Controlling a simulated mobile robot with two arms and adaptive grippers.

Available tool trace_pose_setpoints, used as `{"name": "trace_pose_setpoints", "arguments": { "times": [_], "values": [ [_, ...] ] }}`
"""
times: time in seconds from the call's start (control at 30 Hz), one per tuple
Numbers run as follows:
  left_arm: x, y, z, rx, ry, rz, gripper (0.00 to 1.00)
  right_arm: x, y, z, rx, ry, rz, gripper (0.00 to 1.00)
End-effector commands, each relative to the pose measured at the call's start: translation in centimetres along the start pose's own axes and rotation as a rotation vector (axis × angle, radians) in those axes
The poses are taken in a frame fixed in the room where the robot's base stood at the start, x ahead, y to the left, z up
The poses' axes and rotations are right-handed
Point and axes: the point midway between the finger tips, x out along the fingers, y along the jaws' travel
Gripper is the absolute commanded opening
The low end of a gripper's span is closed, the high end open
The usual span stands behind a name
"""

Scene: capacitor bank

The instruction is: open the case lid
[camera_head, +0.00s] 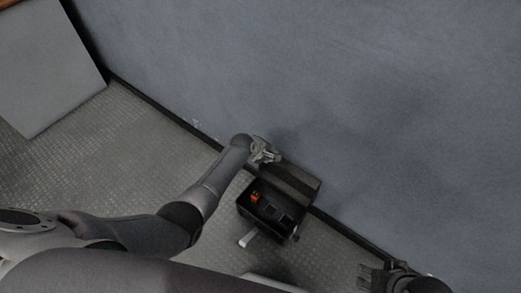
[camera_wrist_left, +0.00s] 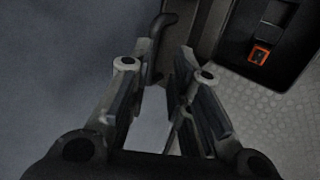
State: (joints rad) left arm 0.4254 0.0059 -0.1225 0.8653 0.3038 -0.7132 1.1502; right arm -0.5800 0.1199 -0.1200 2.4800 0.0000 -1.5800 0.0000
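The case (camera_head: 266,214) is a dark box on the floor by the wall. Its lid (camera_head: 292,184) is raised and leans back toward the wall, so the inside shows. In the left wrist view the open case (camera_wrist_left: 268,35) is at the top right, and a dark curved handle (camera_wrist_left: 157,40) shows just beyond the fingertips. My right gripper (camera_head: 374,277) is at the bottom right, away from the case.
An orange item (camera_head: 255,197) sits inside the case; it also shows in the left wrist view (camera_wrist_left: 260,54). A pale bar-like piece (camera_head: 248,239) is at the case's front. The wall (camera_head: 330,90) is close behind. Textured floor (camera_head: 130,150) is clear to the left.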

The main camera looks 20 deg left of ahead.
Motion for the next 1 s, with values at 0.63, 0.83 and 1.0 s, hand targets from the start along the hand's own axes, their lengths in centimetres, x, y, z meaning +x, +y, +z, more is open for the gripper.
{"name": "trace_pose_setpoints", "arguments": {
  "times": [0.63, 0.83, 1.0],
  "values": [
    [-6.8, 0.1, 0.0, 0.002, 0.001, 0.002, 0.19, 0.0, 0.0, 0.0, 0.0, 0.0, 0.0, 0.45],
    [-7.7, 0.1, 0.0, 0.001, 0.001, 0.002, 0.19, 0.0, 0.0, 0.0, 0.0, 0.0, 0.0, 0.45],
    [-7.8, 0.1, 0.0, 0.001, 0.001, 0.001, 0.19, 0.0, 0.0, 0.0, 0.0, 0.0, 0.0, 0.45]
  ]
}}
